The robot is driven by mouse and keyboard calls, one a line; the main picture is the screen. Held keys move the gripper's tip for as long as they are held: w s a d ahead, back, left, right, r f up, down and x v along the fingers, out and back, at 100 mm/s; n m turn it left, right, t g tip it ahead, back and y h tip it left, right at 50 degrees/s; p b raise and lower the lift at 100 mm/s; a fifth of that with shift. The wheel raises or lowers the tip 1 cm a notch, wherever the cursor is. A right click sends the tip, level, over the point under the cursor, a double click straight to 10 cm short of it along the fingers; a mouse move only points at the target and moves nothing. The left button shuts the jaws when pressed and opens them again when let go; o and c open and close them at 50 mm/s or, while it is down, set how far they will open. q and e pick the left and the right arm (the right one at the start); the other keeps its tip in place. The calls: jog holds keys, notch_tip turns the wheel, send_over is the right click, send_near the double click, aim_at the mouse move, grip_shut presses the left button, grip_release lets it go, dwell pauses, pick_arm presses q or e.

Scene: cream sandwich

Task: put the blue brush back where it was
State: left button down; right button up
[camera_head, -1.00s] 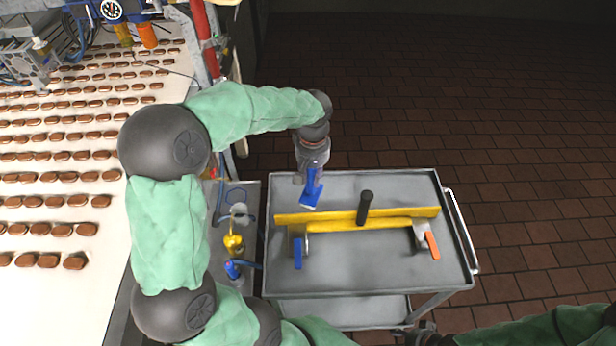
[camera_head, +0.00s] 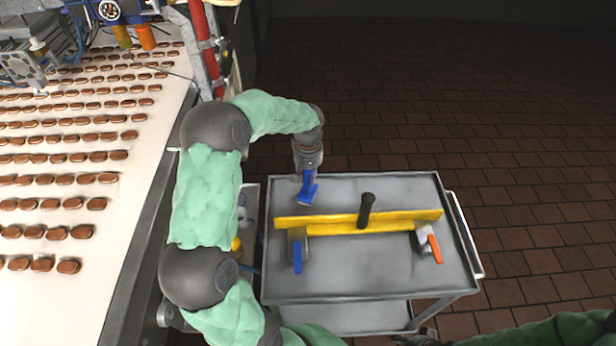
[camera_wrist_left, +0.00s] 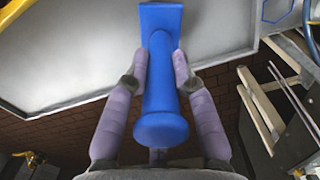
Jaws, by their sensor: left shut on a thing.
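The blue brush (camera_head: 308,192) is in my left gripper (camera_head: 307,174), at the far left part of the grey cart top (camera_head: 390,275). In the left wrist view the fingers (camera_wrist_left: 160,85) are shut on both sides of the blue handle (camera_wrist_left: 160,100). The round handle end points toward the camera and the flat head lies over the grey surface. I cannot tell whether the head touches the cart top. My right arm shows only in part at the bottom right, and its fingers cannot be made out.
A conveyor with rows of brown biscuits (camera_head: 68,204) runs along the left.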

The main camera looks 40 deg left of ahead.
pick_arm(q)
jog(key=shift+f, duration=0.1)
jog(key=c, duration=1)
grip_release()
jog(key=shift+c, duration=0.2)
jog(key=shift+r, duration=0.25)
notch_tip(320, 180, up, 12)
jog(key=shift+f+p, duration=0.15)
jog(key=shift+p, duration=0.95)
